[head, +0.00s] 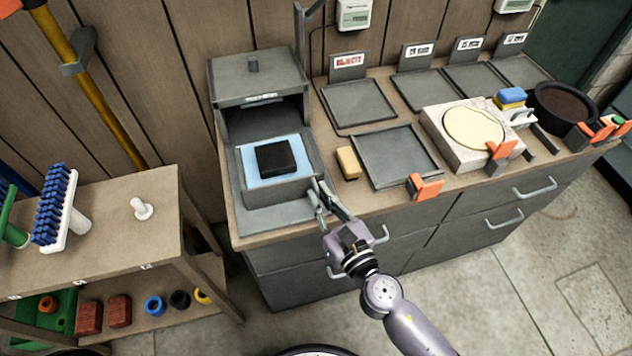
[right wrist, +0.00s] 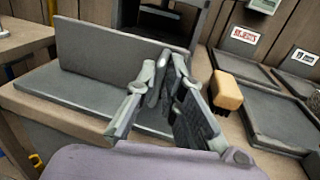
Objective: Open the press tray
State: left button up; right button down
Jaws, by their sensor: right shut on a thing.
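The press (head: 255,75) is a dark grey box with a knob on top, at the back left of the counter. Its press tray (head: 278,193) stands out from the opening, with a light blue pad (head: 254,174) and a black block (head: 276,157) in it. My right gripper (head: 319,196) is at the tray's front right corner. In the right wrist view its fingers (right wrist: 168,82) are closed at the right end of the tray's upright front wall (right wrist: 110,58). The exact contact is partly hidden by the fingers. My left gripper is in neither view.
A tan block (head: 348,163) sits close to the right of my right gripper. An empty grey tray (head: 396,157) and a stone slab with a cream disc (head: 473,128) lie farther right. A wooden stand (head: 110,215) with a brush is at left. Floor in front is clear.

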jog(key=shift+s+d+f, duration=0.1)
jog(key=shift+s+d, duration=0.05)
jog(key=shift+s, duration=0.8)
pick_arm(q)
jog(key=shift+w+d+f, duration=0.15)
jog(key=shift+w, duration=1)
pick_arm(e)
jog(key=shift+s+d, duration=0.15)
jog(key=shift+s, duration=0.15)
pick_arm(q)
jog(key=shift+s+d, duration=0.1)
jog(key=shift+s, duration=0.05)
pick_arm(e)
jog(key=c, duration=1.8)
grip_release()
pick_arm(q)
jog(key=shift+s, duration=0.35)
pick_arm(e)
jog(key=shift+o, duration=0.2)
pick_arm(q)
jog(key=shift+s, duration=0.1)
pick_arm(e)
jog(key=v, duration=1.2)
